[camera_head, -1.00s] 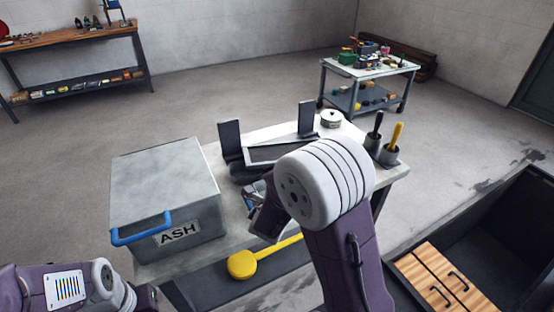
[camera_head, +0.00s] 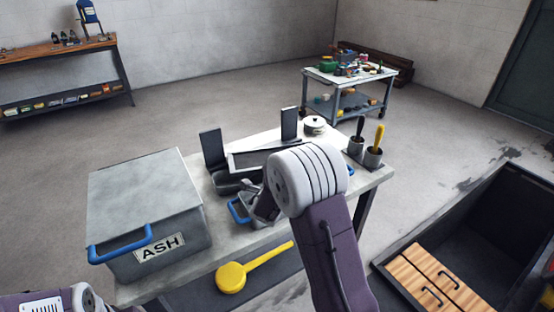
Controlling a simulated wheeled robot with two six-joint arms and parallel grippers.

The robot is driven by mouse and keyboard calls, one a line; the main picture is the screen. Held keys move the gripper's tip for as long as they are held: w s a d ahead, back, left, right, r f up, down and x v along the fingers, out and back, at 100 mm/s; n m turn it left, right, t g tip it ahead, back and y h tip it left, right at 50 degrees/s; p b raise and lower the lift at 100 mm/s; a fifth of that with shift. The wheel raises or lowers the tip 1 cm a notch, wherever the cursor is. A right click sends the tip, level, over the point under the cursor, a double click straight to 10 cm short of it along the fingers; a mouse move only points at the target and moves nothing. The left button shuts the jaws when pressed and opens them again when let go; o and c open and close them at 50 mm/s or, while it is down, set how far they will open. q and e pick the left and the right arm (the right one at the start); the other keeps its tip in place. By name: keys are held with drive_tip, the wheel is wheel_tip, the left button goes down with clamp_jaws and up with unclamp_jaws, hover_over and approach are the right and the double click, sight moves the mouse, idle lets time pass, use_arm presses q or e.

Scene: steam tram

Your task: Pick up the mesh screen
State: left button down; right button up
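A dark-framed flat panel (camera_head: 262,158), which looks like the mesh screen, lies on the table between two black upright plates; its mesh is too small to make out. My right gripper (camera_head: 262,208) is on the near side of it, at a small grey pan with a blue handle (camera_head: 238,211). My white wrist hides much of this gripper, so I cannot tell whether its fingers are open or touch the pan. My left arm shows only at the bottom left corner, and its gripper is out of view.
A grey ASH box (camera_head: 145,200) with a blue handle fills the table's left end. A yellow round-headed tool (camera_head: 231,277) lies below the near edge. An open dark bin (camera_head: 490,220) is at right.

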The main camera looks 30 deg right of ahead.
clamp_jaws()
idle(1.0)
drive_tip(key=shift+r, duration=0.15)
